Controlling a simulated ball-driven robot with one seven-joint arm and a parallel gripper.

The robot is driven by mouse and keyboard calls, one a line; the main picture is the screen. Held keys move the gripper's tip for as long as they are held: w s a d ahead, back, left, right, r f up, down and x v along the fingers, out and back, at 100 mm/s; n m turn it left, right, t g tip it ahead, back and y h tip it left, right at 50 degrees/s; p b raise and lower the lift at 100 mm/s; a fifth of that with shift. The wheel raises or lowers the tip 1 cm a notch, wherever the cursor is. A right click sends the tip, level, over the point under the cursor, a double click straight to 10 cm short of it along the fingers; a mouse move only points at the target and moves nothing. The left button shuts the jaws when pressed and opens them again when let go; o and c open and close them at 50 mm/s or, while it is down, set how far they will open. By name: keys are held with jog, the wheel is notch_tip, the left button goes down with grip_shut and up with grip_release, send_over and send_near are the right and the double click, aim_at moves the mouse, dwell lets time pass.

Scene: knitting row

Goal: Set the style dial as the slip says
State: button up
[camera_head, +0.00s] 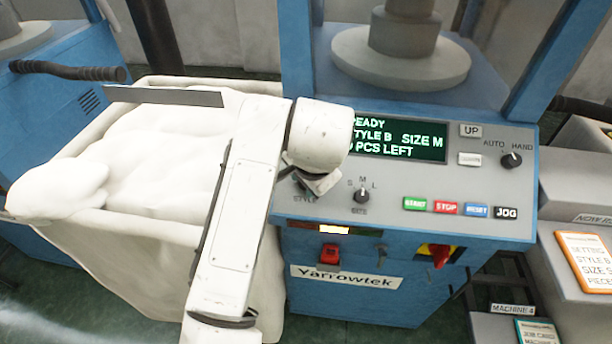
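My gripper (318,186) is at the left end of the grey control panel, just above the word STYLE. My white wrist and the gripper cover the style dial, so its pointer is hidden, and I cannot tell whether the fingers are open or touch it. The green-lit display (405,143) is partly covered; it reads "...EADY", "...TYLE B SIZE M" and "PCS LEFT". The orange-framed slip (590,262) at the right edge is cut off; it reads SETTING, STYLE B, SIZE S and PIECES.
The size dial (362,195), marked S, M, L, is just right of my gripper. START (415,203), STOP (446,207), RESET (476,211) and JOG (506,213) buttons follow. The AUTO/HAND knob (511,160) is farther right. A bin of white material (100,222) stands left.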

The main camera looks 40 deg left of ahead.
jog(key=shift+m, duration=0.3)
jog(key=o, duration=1)
jog(key=shift+o, duration=0.2)
jog(key=shift+r, duration=0.1)
jog(key=v, duration=1)
jog(key=shift+d+r, duration=0.2)
jog(key=shift+d, duration=0.05)
